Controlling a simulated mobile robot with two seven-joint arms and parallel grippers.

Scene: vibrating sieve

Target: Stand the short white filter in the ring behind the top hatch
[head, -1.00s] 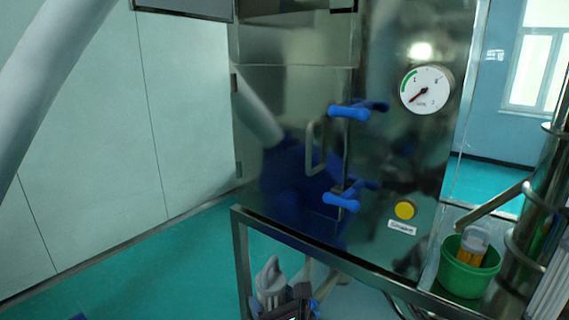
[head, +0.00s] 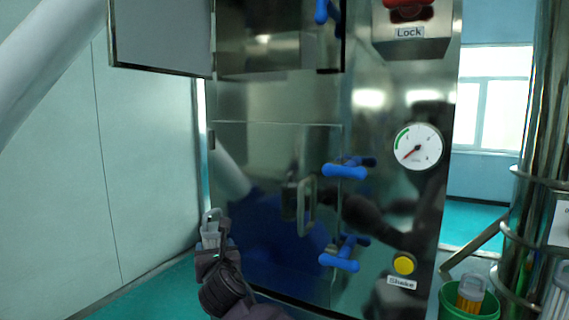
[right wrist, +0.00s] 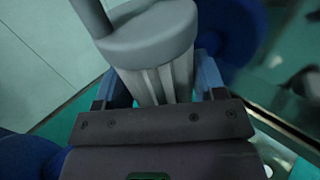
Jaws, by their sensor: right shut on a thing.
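The short white filter (head: 210,228) is in my right gripper (head: 213,246), at the lower left of the head view, in front of the cabinet's left edge. In the right wrist view, the filter (right wrist: 160,84) has a grey round cap and a pale ribbed body between the two fingers of the right gripper (right wrist: 157,92). The top hatch (head: 160,36) is swung open to the left at the top of the head view. Its opening (head: 265,50) is dark and partly cut off, and the ring behind it cannot be seen. My left gripper is not in view.
The steel cabinet has a closed lower door with a handle (head: 307,205) and blue latches (head: 345,170) sticking out. A gauge (head: 417,147), a yellow button (head: 403,265) and a red lock switch (head: 408,12) are on its right. A green bucket (head: 455,312) stands at the lower right.

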